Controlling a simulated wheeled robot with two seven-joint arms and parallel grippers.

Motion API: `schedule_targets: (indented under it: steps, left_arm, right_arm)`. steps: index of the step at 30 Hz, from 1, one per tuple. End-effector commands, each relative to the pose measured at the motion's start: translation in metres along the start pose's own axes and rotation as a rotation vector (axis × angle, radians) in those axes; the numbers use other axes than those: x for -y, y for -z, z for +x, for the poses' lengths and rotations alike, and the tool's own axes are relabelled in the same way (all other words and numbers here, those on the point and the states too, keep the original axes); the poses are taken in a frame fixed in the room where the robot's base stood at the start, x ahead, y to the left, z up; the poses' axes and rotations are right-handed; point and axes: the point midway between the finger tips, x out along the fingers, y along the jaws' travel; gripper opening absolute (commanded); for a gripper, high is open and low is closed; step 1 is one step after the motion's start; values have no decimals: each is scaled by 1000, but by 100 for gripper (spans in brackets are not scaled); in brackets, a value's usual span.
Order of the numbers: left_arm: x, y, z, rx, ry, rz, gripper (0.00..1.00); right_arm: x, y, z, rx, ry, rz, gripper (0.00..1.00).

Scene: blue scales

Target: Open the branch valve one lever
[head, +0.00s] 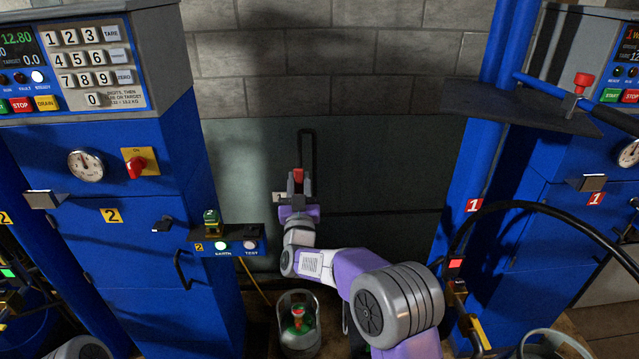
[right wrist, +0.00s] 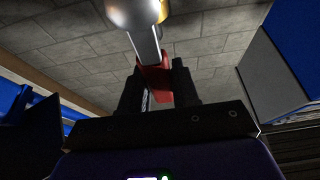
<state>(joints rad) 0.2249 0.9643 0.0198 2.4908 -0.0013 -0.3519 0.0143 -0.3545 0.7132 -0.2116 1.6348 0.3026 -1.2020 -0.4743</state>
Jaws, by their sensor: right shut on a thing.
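The valve lever shows as a small red grip (head: 298,175) in front of the grey-green wall panel in the head view. My right gripper (head: 298,188) is upright there, with its dark fingers on either side of the red piece. In the right wrist view the red lever grip (right wrist: 155,82) sits between the dark fingers of my right gripper (right wrist: 160,88). A metal stem (right wrist: 145,45) runs from it up to a rounded metal and brass-coloured body (right wrist: 138,10). The valve body is not clear in the head view. My left gripper is not in view.
A white tag (head: 279,197) is on the panel beside my gripper. Blue scale 2 (head: 150,250) stands left and blue scale 1 (head: 515,240) right. A black hose (head: 510,204) arches at the right. A clear container (head: 298,335) stands below my right arm.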

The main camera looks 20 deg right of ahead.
Motion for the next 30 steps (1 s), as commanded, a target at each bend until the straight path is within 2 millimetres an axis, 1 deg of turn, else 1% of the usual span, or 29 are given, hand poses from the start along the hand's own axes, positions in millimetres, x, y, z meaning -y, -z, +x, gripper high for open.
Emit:
schedule_targets:
  steps: [1, 4, 14, 15, 17, 18, 26, 30]
  left_arm:
    - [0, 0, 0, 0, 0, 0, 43]
    - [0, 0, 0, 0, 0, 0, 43]
    - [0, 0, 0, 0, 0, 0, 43]
    - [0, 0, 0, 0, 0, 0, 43]
    - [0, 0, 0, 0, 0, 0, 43]
    - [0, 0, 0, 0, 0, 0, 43]
    - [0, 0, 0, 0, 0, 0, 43]
    - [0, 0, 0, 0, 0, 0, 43]
  right_arm:
    - [4, 0, 0, 0, 8, -3, 0]
    - [7, 0, 0, 1, 14, -8, 0]
    - [7, 0, 0, 1, 15, -11, 0]
    - [7, 0, 0, 1, 15, -10, 35]
    - [7, 0, 0, 2, 15, -10, 44]
    - [6, 0, 0, 1, 15, -10, 50]
    - [6, 0, 0, 1, 12, -8, 51]
    - [6, 0, -6, 3, 13, -8, 51]
